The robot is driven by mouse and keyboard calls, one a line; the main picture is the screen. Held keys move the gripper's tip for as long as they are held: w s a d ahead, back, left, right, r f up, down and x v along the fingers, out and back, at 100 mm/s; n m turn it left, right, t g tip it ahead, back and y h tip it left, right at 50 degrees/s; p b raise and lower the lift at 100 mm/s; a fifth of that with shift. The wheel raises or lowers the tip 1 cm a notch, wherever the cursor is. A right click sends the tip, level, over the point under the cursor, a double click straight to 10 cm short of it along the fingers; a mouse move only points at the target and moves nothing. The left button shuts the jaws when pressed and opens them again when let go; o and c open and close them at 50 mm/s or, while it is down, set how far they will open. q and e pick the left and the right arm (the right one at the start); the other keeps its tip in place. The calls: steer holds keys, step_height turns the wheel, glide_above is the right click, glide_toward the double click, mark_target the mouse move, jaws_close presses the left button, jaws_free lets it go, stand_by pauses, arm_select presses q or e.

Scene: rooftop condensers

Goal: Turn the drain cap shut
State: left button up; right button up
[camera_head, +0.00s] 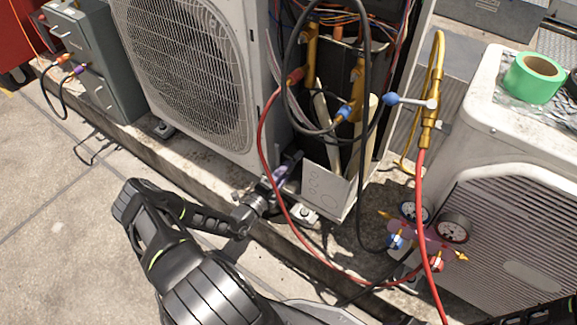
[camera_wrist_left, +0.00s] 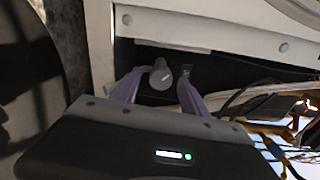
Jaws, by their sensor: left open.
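A small grey knob-like part (camera_wrist_left: 161,76), which looks like the drain cap, sits in a dark recess below a pale panel in the left wrist view. My left gripper (camera_head: 281,174) reaches in low at the front of the open condenser unit. In the left wrist view its two purple-grey fingers (camera_wrist_left: 160,82) stand apart, one on each side of the knob. I cannot tell if they touch it. In the head view the knob is not distinguishable near the gripper. My right gripper is not in view.
A red hose (camera_head: 265,135) hangs just beside my left gripper. A pale panel (camera_head: 325,185) stands right of it. The fan unit (camera_head: 190,65) is behind. A gauge set (camera_head: 425,235) and a second unit (camera_head: 520,190) with green tape (camera_head: 534,78) are at right. Pavement at left is mostly clear.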

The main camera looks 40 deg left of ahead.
arm_select(q)
steer(key=s, duration=0.4)
steer(key=shift+s+p, duration=0.2)
steer(key=shift+p, duration=0.2)
